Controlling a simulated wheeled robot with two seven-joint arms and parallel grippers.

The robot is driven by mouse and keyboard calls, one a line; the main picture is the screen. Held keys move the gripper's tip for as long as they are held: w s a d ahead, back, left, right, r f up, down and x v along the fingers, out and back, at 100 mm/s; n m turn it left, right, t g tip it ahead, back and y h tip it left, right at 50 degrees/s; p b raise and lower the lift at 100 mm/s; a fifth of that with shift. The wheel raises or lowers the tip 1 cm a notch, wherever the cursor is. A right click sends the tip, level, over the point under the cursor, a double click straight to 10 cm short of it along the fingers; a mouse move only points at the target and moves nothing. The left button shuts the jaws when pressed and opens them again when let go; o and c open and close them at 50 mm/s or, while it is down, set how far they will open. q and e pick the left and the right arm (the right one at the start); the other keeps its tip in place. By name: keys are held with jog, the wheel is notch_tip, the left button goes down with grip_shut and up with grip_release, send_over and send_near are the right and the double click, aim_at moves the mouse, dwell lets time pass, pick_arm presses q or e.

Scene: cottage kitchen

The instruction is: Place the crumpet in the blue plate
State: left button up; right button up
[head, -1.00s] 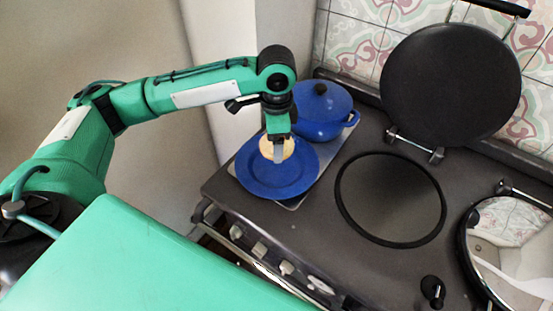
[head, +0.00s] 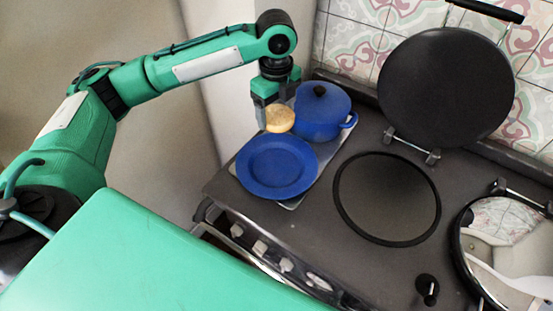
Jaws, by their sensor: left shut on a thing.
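The crumpet (head: 280,119) is a small round golden-brown piece. My left gripper (head: 268,112) is shut on it and points down. The crumpet appears held in the air just beyond the far rim of the blue plate (head: 277,168), in front of the left side of the blue pot. The plate lies flat and its face shows empty. The crumpet partly hides the gripper's fingertips. My right gripper is out of view.
A lidded blue pot (head: 322,115) stands right behind the plate. Both are on a light board (head: 312,186) at the stove's left corner. A round hotplate (head: 387,199) with its black lid raised (head: 445,87) is to the right. A wall rises behind.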

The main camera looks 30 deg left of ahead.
aim_at(276, 166)
pick_arm(q)
notch_tip(276, 166, down, 19)
jog(key=p, duration=0.4)
jog(key=shift+r, duration=0.2)
jog(key=o, duration=0.8)
jog(key=shift+f, duration=0.1)
jog(key=shift+c, duration=0.2)
notch_tip(276, 166, up, 12)
jog(key=b, duration=0.2)
jog(key=shift+b, duration=0.35)
jog(key=shift+s, duration=0.1)
